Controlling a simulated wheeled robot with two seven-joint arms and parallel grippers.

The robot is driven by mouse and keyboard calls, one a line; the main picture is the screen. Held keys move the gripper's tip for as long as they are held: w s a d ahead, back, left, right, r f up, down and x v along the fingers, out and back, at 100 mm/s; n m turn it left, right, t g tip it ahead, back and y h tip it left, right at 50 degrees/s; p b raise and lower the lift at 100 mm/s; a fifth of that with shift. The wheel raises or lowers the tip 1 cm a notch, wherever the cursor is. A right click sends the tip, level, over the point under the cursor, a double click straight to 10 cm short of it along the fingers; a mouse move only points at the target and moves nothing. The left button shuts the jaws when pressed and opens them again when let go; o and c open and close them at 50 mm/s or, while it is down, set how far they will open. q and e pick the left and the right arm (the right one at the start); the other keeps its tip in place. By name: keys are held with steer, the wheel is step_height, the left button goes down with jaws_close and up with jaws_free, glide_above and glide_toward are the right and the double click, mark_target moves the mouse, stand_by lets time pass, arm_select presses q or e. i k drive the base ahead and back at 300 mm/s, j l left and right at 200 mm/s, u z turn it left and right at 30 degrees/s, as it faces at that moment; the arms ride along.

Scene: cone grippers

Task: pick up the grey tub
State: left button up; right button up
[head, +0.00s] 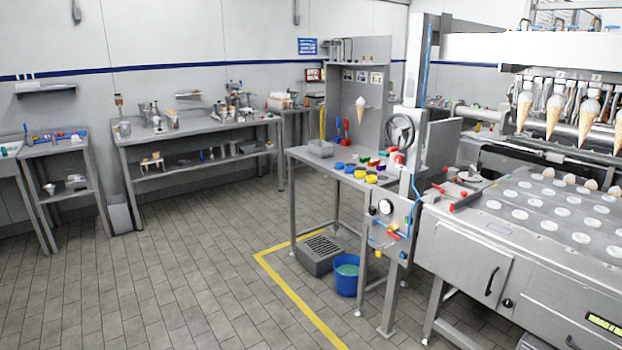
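A small grey tub (320,149) sits on the left end of the metal work table (300,158) in the middle of the view. It looks upright with its open side up; what is inside is too small to tell. Nothing holds it. Neither of my grippers shows in the head view, so their distance from the tub cannot be seen.
Coloured parts (372,179) lie on the table right of the tub. Below are a grey grated box (320,254) and a blue bucket (346,279). The cone machine (465,250) fills the right. The tiled floor (190,275) at left is clear.

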mark_target(321, 149)
steer(key=i+u, duration=0.35)
steer(key=i, duration=1.5)
